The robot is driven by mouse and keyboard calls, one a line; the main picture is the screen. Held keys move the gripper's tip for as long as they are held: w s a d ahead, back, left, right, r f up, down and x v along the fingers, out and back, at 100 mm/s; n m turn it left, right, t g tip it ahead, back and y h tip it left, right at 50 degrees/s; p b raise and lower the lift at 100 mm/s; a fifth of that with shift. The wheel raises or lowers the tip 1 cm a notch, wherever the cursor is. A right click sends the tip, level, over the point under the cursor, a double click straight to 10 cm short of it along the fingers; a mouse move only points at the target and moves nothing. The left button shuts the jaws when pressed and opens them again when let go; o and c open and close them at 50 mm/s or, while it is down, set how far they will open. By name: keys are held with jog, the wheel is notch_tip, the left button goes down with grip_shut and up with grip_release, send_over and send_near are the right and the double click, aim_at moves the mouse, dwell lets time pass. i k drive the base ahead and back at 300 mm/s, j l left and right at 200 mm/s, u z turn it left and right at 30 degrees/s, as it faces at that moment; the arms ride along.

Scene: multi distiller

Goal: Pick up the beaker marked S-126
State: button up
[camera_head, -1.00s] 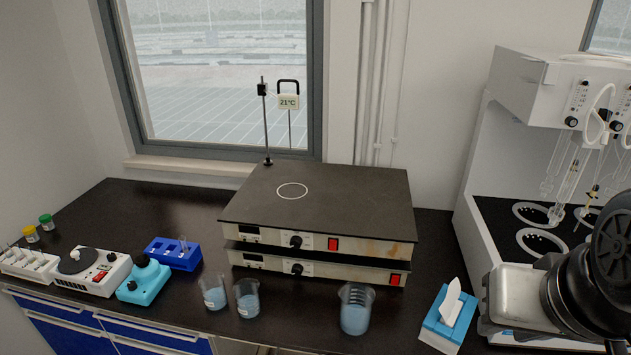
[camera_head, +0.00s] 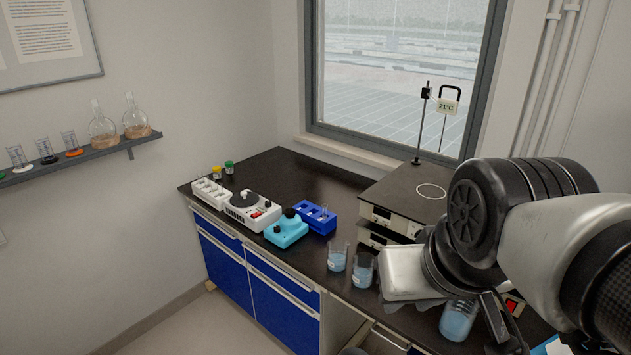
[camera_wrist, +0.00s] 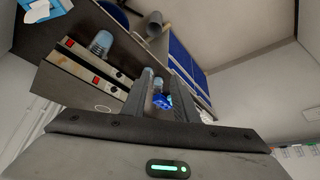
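Three glass beakers with blue liquid stand along the front of the dark bench: a left one (camera_head: 337,260), a middle one (camera_head: 362,272) and a larger right one (camera_head: 457,322), partly hidden by my arm. The labels are too small to read, so I cannot tell which is S-126. In the wrist view, one beaker (camera_wrist: 101,43) stands in front of the hotplates, and another (camera_wrist: 158,84) shows between the fingers. My gripper (camera_wrist: 160,72) is open and empty, with its two fingers apart. It is above the bench front and touches no beaker that I can see.
Stacked hotplates (camera_head: 388,210) stand behind the beakers. A blue rack (camera_head: 315,218), a turquoise device (camera_head: 286,231) and a white device (camera_head: 251,210) stand left of them. A tissue box (camera_wrist: 38,10) shows in the wrist view. Floor is free left of the bench.

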aim_at(337, 247)
jog(key=i+j+z, duration=0.1)
jog(key=i+j, duration=0.25)
jog(key=i+j+z, duration=0.1)
jog(key=i+j, duration=0.3)
jog(key=i+j+z, duration=0.1)
jog(key=i+j, duration=0.2)
jog(key=j, duration=0.3)
